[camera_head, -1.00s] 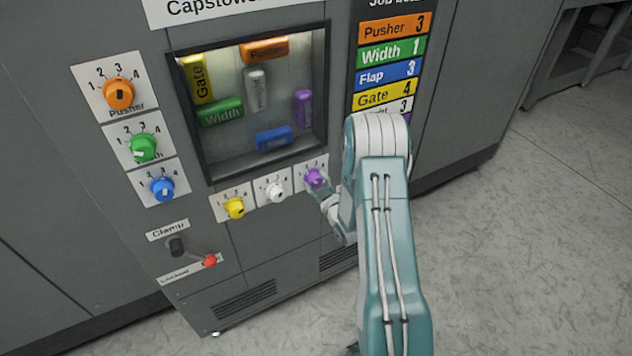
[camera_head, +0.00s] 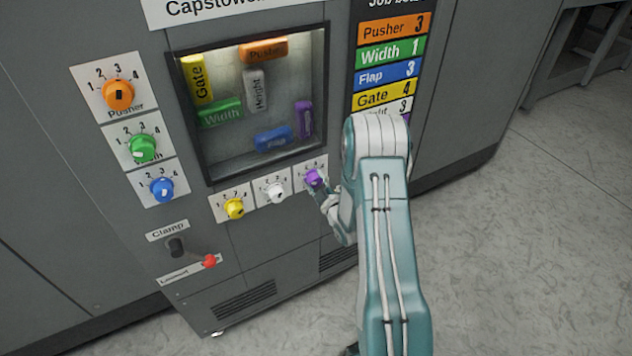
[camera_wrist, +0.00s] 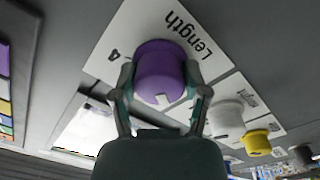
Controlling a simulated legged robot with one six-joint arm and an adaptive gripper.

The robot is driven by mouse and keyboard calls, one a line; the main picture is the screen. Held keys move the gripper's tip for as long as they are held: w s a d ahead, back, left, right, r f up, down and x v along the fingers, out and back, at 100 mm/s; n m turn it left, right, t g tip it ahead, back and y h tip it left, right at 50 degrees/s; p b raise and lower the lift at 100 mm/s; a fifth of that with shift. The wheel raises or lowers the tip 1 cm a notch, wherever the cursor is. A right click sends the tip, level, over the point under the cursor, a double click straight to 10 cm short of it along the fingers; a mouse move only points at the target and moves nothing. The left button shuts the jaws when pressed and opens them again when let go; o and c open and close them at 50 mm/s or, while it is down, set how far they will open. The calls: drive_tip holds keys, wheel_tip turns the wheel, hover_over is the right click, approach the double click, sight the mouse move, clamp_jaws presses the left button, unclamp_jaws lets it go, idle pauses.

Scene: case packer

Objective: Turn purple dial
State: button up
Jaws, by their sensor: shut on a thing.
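The purple dial (camera_head: 313,178) sits on a white numbered plate at the right end of the lower dial row. In the wrist view the purple dial (camera_wrist: 160,72) is large, with a white mark on its near edge. Its plate (camera_wrist: 196,18) reads "Length", with a 4 visible; other numbers are hidden. My gripper (camera_wrist: 160,92) has one finger on each side of the dial and is shut on it. In the head view my gripper (camera_head: 326,192) reaches the dial from the lower right, partly hidden by my arm.
White (camera_head: 277,192) and yellow (camera_head: 234,208) dials stand left of the purple one. Orange (camera_head: 117,95), green (camera_head: 142,148) and blue (camera_head: 162,189) dials are further left. A window (camera_head: 325,60) shows coloured blocks. A job board (camera_head: 392,55) is partly hidden. A red-tipped clamp lever (camera_head: 209,261) sits low left.

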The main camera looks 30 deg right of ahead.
drive_tip(key=shift+w+a+r, duration=0.1)
drive_tip(key=shift+w, duration=0.1)
drive_tip(key=o, duration=1.2)
drive_tip(key=shift+c, duration=0.2)
drive_tip(key=s, duration=1.2)
drive_tip(key=shift+f, duration=0.3)
drive_tip(key=shift+w, duration=0.1)
